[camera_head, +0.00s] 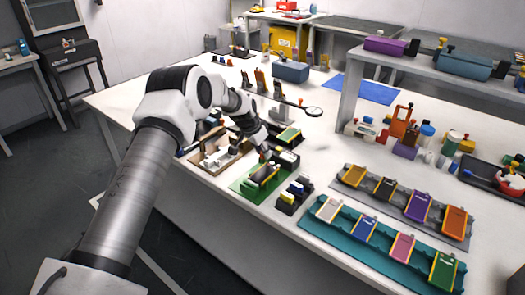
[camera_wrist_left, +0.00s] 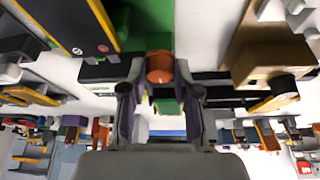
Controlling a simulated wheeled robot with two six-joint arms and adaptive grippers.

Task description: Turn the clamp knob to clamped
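The clamp knob (camera_wrist_left: 160,67) is orange-red and round. In the left wrist view it sits between the two fingertips of my left gripper (camera_wrist_left: 160,80), which look closed in on its sides. In the head view my left gripper (camera_head: 262,147) reaches down to the knob at the back of a green fixture (camera_head: 240,186) on the table. A yellow-edged dark piece lies on this fixture. The knob is mostly hidden by the gripper there, and its marking cannot be read. My right gripper is not in view.
A small dark holder (camera_head: 293,197) with cells stands right of the fixture. A tan fixture (camera_head: 203,158) is to its left. A teal rack (camera_head: 340,240) with coloured pouch cells lies at the front right. The white table (camera_head: 205,205) is clear in front.

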